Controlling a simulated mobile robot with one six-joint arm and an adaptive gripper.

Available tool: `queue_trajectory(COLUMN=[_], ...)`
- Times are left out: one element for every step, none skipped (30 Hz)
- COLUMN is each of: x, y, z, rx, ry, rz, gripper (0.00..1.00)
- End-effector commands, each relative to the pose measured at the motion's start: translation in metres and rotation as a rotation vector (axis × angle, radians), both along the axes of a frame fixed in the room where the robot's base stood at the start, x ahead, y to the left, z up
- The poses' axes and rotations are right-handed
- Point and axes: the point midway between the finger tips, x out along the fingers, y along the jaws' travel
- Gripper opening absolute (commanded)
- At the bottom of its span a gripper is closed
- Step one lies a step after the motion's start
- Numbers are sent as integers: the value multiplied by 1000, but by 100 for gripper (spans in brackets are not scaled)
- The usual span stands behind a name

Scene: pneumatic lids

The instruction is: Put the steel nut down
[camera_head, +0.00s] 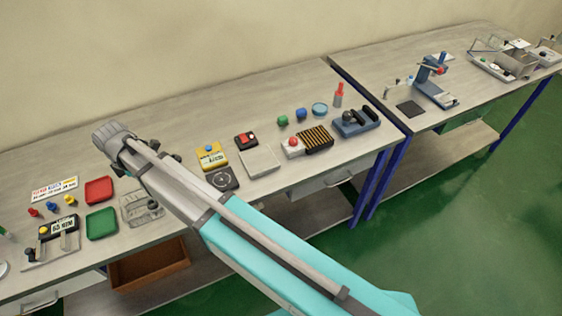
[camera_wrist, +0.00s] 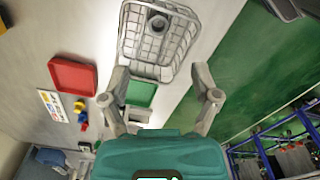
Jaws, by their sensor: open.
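A small dark round piece with a hole, probably the steel nut (camera_wrist: 158,22), sits in a pale grey grid-patterned tray (camera_wrist: 128,45) at the top of the wrist view. In the head view, a dark piece (camera_head: 152,205) shows at the right side of that tray (camera_head: 130,211), on the left part of the bench. My gripper (camera_wrist: 160,72) is open and empty, its fingers spread wide below the tray in the wrist view. In the head view my arm crosses the bench, and I cannot make out the fingers.
Red (camera_head: 99,190) and green (camera_head: 102,223) trays lie left of the grey tray on the bench (camera_head: 285,97). Coloured knobs and a black device (camera_head: 58,227) lie further left. Yellow (camera_head: 211,156) and black boxes stand right of my arm. The bench's front edge is close.

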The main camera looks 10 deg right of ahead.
Motion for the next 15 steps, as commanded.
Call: queue_trajectory(x=[2, 4, 7, 9, 12, 15, 18, 21, 24, 26, 29, 31, 33, 35, 36], y=[-10, -16, -25, -32, -41, -54, -64, -74, -89, -101, -113, -128, -140, -151, -167], z=[0, 0, 0, 0, 0, 0, 0, 0, 0, 0, 0, 0, 0, 0, 0], rx=[0, 0, 0, 0, 0, 0, 0, 0, 0, 0, 0, 0, 0, 0, 0], ry=[0, 0, 0, 0, 0, 0, 0, 0, 0, 0, 0, 0, 0, 0, 0], rz=[-29, -51, -85, -115, -147, -195, -235, -277, -335, -380, -428, -490, -537, -584, -647], gripper=[79, 79, 79, 79, 79, 79, 79, 79, 79, 79, 79, 79, 79, 79, 79])
